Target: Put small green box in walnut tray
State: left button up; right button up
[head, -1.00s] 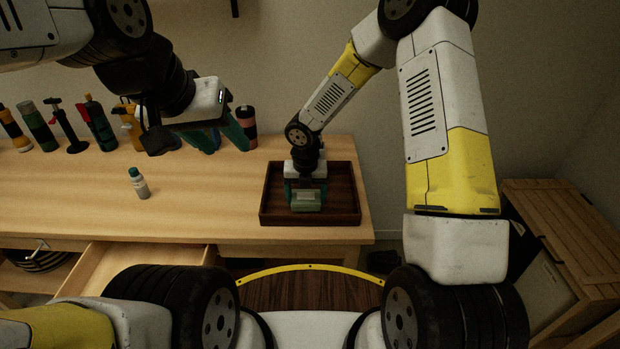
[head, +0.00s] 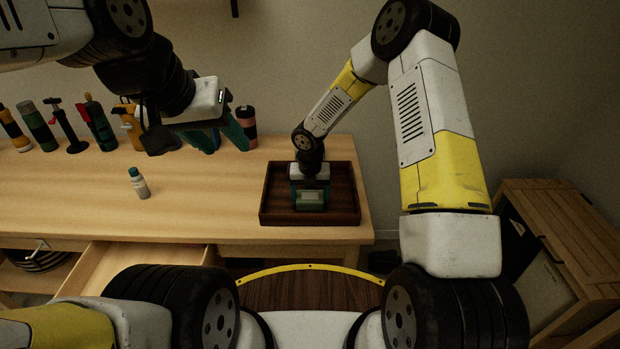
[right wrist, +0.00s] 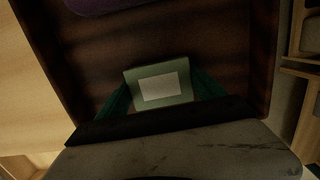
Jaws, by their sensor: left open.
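The small green box (head: 311,198) with a pale label is between the fingers of my right gripper (head: 310,196), over the floor of the walnut tray (head: 282,217). The right wrist view shows the box (right wrist: 158,84) with a teal finger on each side, and the dark tray floor (right wrist: 215,50) around it. I cannot tell whether the box touches the tray floor. My left gripper (head: 222,134) is open and empty above the back of the table, left of the tray.
A small white bottle with a green cap (head: 139,184) stands on the table, left of the tray. Several bottles and tools line the back wall. An open drawer (head: 140,268) is at the front. A wooden crate (head: 570,235) stands at the right. A purple thing (right wrist: 105,4) edges the right wrist view.

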jog(key=o, duration=0.4)
jog(key=shift+r, duration=0.1)
notch_tip(320, 180, up, 12)
jog(key=s, duration=0.1)
notch_tip(320, 180, up, 10)
jog(key=m+t, duration=0.1)
jog(key=m, duration=0.7)
send_over(310, 199)
jog(key=s+d, duration=0.4)
jog(key=d, duration=0.2)
jog(key=s+d+r+m+t+y, duration=0.1)
jog(key=s+d+r+m+t, duration=0.1)
jog(key=s+d+r+m, duration=0.2)
jog(key=s+d+r+m+t+y, duration=0.1)
jog(key=s+d+r+m, duration=0.3)
jog(key=s+r+m, duration=0.6)
jog(key=shift+s+d+r+m+t, duration=0.15)
jog(key=shift+s+r+m+t, duration=0.25)
jog(key=shift+s+m, duration=4.7)
jog(key=w+m, duration=0.3)
jog(key=shift+w, duration=0.15)
